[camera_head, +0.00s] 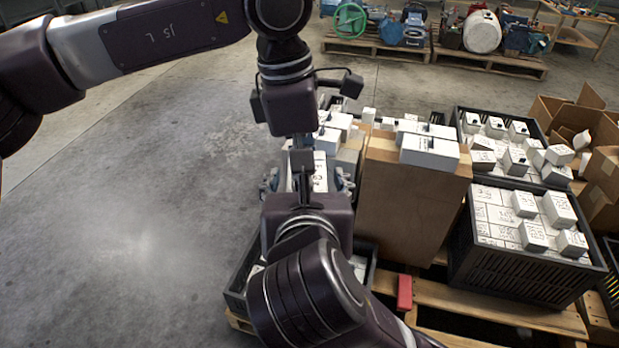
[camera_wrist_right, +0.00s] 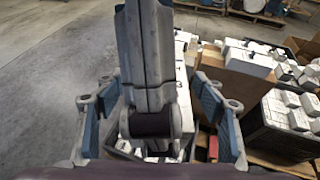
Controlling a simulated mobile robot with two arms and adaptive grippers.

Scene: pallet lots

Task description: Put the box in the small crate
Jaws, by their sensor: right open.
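My right gripper (camera_head: 307,182) is open, its blue-padded fingers spread wide; they also show in the right wrist view (camera_wrist_right: 152,112). A white box with dark marks (camera_head: 320,172) shows between these fingers, partly hidden by my arms; I cannot tell whether anything touches it. Many similar white boxes are around, so I cannot tell which one is meant. A black crate (camera_head: 238,278) lies low at the centre, mostly hidden behind my right arm, with white pieces inside. My left gripper (camera_head: 302,160) hangs just beyond the right wrist; its fingers are not clear.
A tall brown carton (camera_head: 405,205) stands right of the grippers with white boxes on top. Two black crates, one nearer (camera_head: 500,272) and one behind (camera_head: 460,120), hold white boxes. A red block (camera_head: 404,292) rests on the wooden pallet (camera_head: 450,296). The floor at left is clear.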

